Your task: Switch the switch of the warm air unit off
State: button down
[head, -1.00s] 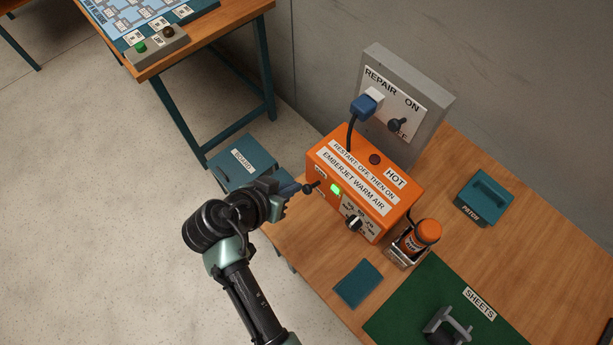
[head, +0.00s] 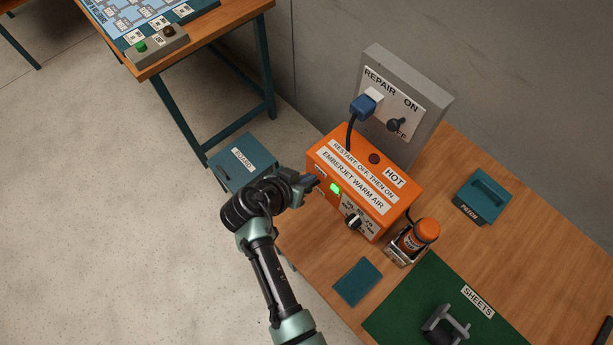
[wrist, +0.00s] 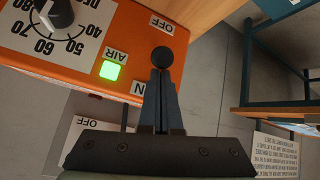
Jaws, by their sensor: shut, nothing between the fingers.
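The warm air unit (head: 335,165) is an orange box on the wooden bench, with a lit green AIR lamp (head: 336,188) on its front. The lamp also shows in the wrist view (wrist: 110,70). The unit's switch is a lever with a black ball end (wrist: 162,56), between the OFF label (wrist: 165,22) and the ON label (wrist: 138,88). My gripper (wrist: 162,76) is shut and empty, its fingertips right at the ball; I cannot tell whether they touch. In the head view my gripper (head: 310,182) hides most of the switch at the unit's left front.
A dial (head: 353,221) sits on the unit's front. An orange-capped bottle (head: 418,235) stands in a holder to its right. Behind is a grey wall panel (head: 425,90) with a blue plug and a lever. A blue pad (head: 358,282) and green mat (head: 405,310) lie in front.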

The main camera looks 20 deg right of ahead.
jog(key=shift+a+f, duration=0.1)
jog(key=shift+f, duration=0.05)
jog(key=shift+a+h+b, duration=0.1)
jog(key=shift+h+b, duration=0.3)
jog(key=shift+b, duration=0.35)
